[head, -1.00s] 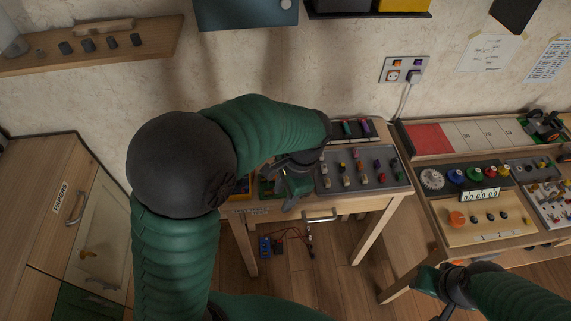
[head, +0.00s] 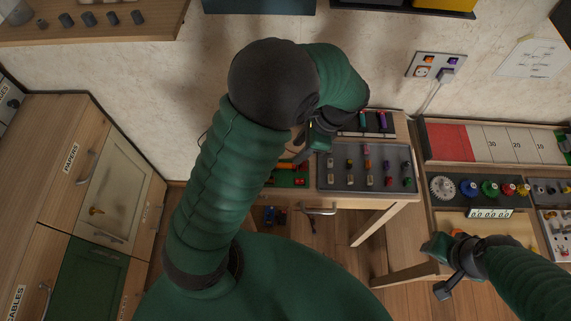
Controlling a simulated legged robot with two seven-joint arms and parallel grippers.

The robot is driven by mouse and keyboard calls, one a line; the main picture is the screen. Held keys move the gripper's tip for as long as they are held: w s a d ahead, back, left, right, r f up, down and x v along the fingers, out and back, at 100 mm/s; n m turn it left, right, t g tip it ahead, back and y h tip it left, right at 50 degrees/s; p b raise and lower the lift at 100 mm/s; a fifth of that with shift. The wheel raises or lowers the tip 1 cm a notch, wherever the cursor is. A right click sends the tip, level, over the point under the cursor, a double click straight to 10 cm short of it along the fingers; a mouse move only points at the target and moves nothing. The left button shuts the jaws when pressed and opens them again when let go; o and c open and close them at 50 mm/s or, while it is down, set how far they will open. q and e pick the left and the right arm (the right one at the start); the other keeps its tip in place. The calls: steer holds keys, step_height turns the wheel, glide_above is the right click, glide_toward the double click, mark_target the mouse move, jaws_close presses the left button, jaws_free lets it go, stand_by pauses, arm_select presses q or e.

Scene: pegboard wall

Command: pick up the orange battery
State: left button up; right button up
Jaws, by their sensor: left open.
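An orange cylinder (head: 291,166), apparently the orange battery, lies on a small green board at the left end of the workbench. My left gripper (head: 312,146) is open and empty above the bench, just up and right of the orange cylinder and apart from it. Its fingers partly cover the bench between the board and the grey tray. A black rack (head: 372,133) behind holds upright teal and purple cylinders. My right gripper (head: 437,268) is open and empty at the lower right, in front of the right-hand bench.
A grey tray (head: 334,180) with several coloured pegs stands right of the green board. A wall socket (head: 435,66) with a plug is above. Cabinets (head: 112,206) stand at the left.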

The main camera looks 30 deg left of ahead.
mark_target(287, 164)
arm_select(q)
steer(key=f, duration=0.1)
steer(key=a+f, duration=0.1)
steer(key=shift+w+f, duration=0.15)
steer(key=shift+f, duration=0.25)
steer(key=f, duration=0.1)
steer(key=s+f, duration=0.1)
steer(key=s+a+f, duration=0.1)
steer(key=f, duration=0.1)
steer(key=shift+s+f, duration=0.1)
steer(key=shift+s, duration=0.1)
steer(key=shift+a+f, duration=0.1)
steer(key=shift+f, duration=0.05)
steer(key=shift+w, duration=0.1)
jaws_close()
